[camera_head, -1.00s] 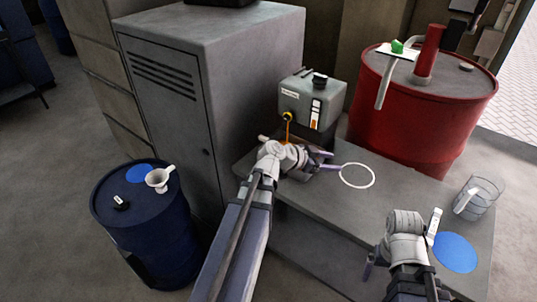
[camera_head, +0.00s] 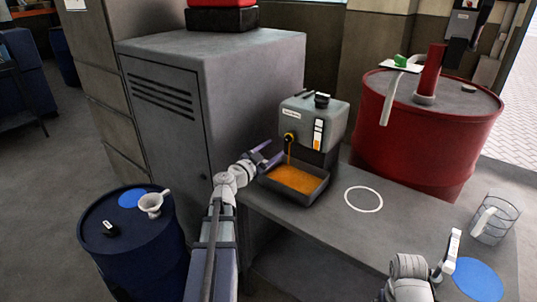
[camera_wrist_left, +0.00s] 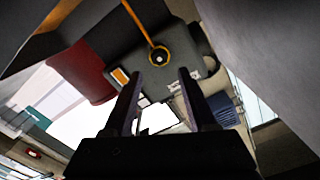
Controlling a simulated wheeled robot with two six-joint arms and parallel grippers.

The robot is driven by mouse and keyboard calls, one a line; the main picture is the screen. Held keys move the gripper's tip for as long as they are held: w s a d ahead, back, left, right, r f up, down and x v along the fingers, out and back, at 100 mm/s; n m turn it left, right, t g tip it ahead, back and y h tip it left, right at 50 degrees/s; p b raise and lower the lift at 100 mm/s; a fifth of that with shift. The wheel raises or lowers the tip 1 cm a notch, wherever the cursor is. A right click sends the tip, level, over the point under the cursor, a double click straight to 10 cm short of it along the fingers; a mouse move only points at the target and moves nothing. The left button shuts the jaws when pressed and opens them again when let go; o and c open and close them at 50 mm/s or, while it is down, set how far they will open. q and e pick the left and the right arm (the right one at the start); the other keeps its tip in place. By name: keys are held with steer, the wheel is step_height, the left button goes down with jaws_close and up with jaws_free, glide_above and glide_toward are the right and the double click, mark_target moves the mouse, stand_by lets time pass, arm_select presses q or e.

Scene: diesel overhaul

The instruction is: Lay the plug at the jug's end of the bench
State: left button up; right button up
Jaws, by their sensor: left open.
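I cannot make out the plug in either view. The grey tank (camera_head: 313,125) stands on the bench (camera_head: 330,225), and orange liquid runs from its spout (camera_head: 290,139) into a dark tray (camera_head: 316,194) below. The spout also shows in the left wrist view (camera_wrist_left: 159,57), beyond my fingers. My left gripper (camera_head: 268,156) is open, with nothing visible between its fingers (camera_wrist_left: 163,96), just left of the tank and above the tray's left side. The clear jug (camera_head: 492,222) stands at the bench's right end.
A white ring (camera_head: 363,199) marks the bench right of the tray, with bare top around it. A blue disc (camera_head: 478,279) lies near the jug. A red drum (camera_head: 420,150) stands behind the bench. A blue drum (camera_head: 135,255) at left carries a white funnel (camera_head: 150,203).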

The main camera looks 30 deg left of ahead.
mark_target(287, 140)
arm_select(q)
steer(key=shift+w+d, duration=0.15)
steer(key=shift+w, duration=1.55)
steer(key=shift+w+d, duration=0.15)
steer(key=shift+w, duration=1.55)
jaws_close()
